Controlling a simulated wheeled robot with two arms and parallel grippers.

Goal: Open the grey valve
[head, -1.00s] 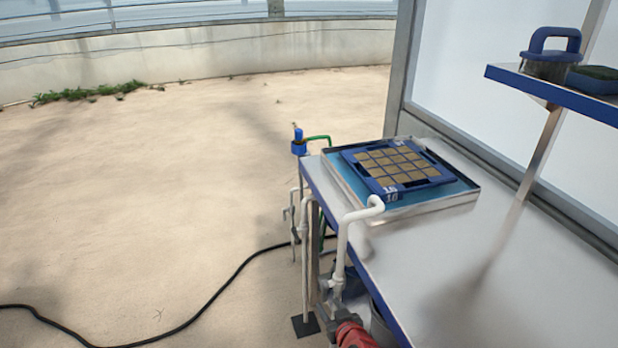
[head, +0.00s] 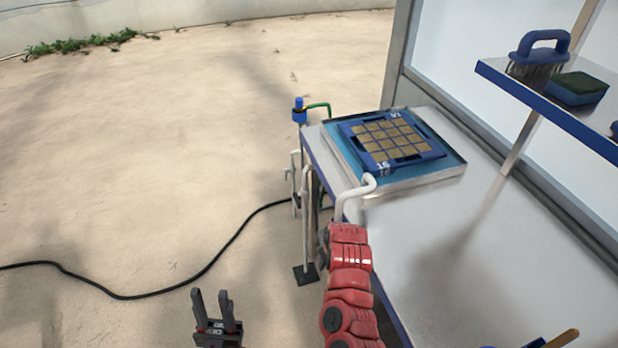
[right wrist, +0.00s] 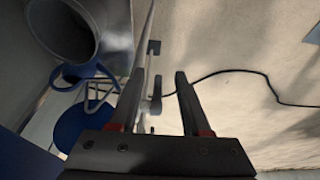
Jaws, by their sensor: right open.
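White pipes (head: 306,215) stand at the left side of the bench, with a white spout (head: 356,188) curving over its edge. Grey fittings (right wrist: 157,90) on a thin upright pipe show in the right wrist view between my fingers; I cannot tell surely which is the grey valve. My right gripper (right wrist: 159,78) is open and empty, with no clear contact. In the head view my red right arm reaches along the bench's left edge and hides its gripper and the lower pipework. My left gripper (head: 217,298) is open and empty over the floor.
The bench (head: 440,235) holds a metal tray (head: 430,175) with a blue seed tray (head: 350,140). A shelf (head: 560,108) carries a brush (head: 540,50) and a sponge (head: 577,88). A black hose (head: 205,272) crosses open floor. A grey bucket (right wrist: 88,52) is left of my right gripper.

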